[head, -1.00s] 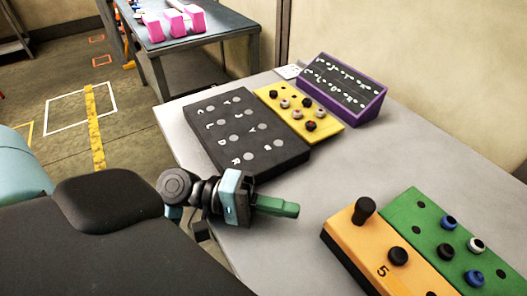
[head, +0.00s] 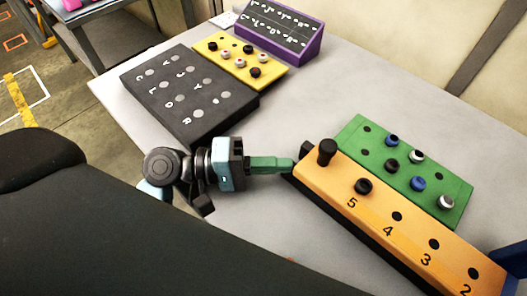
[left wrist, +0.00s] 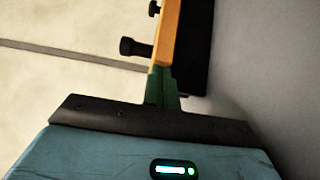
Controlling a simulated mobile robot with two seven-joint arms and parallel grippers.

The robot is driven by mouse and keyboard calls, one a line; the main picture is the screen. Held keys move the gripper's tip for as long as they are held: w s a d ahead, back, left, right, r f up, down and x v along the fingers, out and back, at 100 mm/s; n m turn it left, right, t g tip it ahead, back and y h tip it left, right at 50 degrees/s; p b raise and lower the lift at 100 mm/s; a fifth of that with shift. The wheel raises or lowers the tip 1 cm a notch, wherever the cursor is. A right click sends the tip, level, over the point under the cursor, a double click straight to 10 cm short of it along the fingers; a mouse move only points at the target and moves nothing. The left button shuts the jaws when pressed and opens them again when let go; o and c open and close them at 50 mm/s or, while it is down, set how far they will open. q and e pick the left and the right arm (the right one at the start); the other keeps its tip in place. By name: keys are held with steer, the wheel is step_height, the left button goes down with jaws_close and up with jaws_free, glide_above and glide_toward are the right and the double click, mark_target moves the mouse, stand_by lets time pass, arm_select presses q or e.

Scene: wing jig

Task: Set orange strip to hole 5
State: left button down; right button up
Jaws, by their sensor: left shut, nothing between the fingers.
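The orange strip (head: 415,232) lies at the right of the table on a black base, with numbers 5, 4, 3 and 2 showing. A tall black knob (head: 326,152) stands at its far left end. A shorter black peg (head: 363,186) is at the place marked 5. The holes by 4, 3 and 2 look empty. My left gripper (head: 291,164) is shut and empty, its green fingertips close to the strip's far left end; contact cannot be told. In the left wrist view the fingers (left wrist: 163,92) point at the strip (left wrist: 167,40) and tall knob (left wrist: 132,47). My right gripper is out of view.
A green board (head: 350,135) with several pegs lies behind the orange strip. A black lettered board (head: 160,75), yellow peg board (head: 272,72) and purple-edged panel (head: 312,45) stand farther back. A dark blue thing (head: 512,262) shows at the right edge. The table's middle is clear.

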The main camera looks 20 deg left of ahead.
mark_target(342, 210)
arm_select(q)
steer(key=s+d, duration=0.1)
steer(key=d, duration=0.2)
steer(key=s+d+p, duration=0.1)
steer(key=d, duration=0.3)
steer(key=s+d+p, duration=0.1)
steer(key=s+d, duration=0.1)
steer(key=d, duration=0.2)
steer(key=shift+d+r, duration=0.1)
steer(key=shift+d, duration=0.05)
steer(key=shift+s, duration=0.1)
